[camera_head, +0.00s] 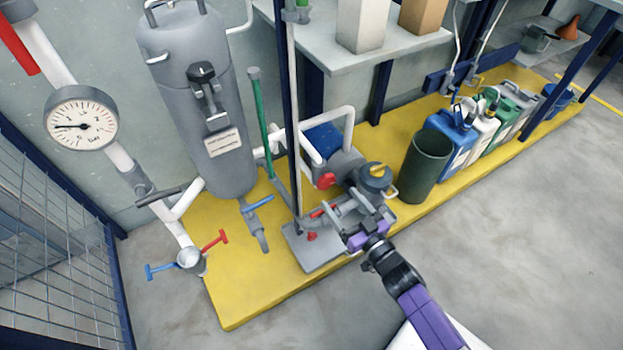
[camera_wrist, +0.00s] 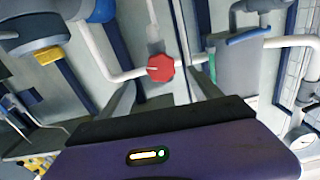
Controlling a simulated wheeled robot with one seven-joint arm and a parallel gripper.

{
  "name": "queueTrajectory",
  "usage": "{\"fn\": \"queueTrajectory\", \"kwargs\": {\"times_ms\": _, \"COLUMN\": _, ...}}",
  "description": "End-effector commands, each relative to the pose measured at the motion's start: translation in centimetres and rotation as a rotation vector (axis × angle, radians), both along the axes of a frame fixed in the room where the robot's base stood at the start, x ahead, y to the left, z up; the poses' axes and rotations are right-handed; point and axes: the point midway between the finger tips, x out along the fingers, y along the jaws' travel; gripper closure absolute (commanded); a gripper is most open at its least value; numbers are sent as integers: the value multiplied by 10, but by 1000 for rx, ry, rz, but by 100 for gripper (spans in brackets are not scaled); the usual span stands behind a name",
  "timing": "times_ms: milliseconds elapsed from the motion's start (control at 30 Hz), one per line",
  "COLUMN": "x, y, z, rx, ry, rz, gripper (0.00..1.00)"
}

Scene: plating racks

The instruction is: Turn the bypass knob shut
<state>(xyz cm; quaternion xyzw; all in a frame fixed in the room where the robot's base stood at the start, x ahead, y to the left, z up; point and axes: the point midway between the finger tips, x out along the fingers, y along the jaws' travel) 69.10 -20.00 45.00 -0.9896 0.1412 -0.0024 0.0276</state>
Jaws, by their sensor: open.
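A red faceted knob (camera_wrist: 160,68) sits on a white pipe in the wrist view, ahead of my gripper and roughly in line with the gap between its fingers. In the head view, a red knob (camera_head: 326,180) shows by the pump, below the blue motor; no label on it is readable. My gripper (camera_head: 342,210) is open and empty, over the grey pump base. Its two fingers (camera_wrist: 163,95) are spread in the wrist view, and a gap seems to remain before the knob.
A grey tank (camera_head: 205,110) with a blue-handled valve stands left of the pump. The pressure gauge (camera_head: 82,118) and its white pipe are farther left. A dark green bin (camera_head: 424,165) and several jugs stand right on the yellow platform (camera_head: 245,300). A thin upright post stands close by.

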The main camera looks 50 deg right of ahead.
Motion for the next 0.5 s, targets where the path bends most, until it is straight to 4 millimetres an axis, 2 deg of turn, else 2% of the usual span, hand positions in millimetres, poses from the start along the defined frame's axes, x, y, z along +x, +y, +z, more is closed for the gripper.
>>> {"fn": "queueTrajectory", "kwargs": {"times_ms": 167, "x": 5, "y": 0, "z": 0, "rx": 45, "ry": -17, "rz": 4, "gripper": 27}}
{"fn": "queueTrajectory", "kwargs": {"times_ms": 500, "x": 52, "y": -13, "z": 0, "rx": 45, "ry": -18, "rz": 5, "gripper": 27}}
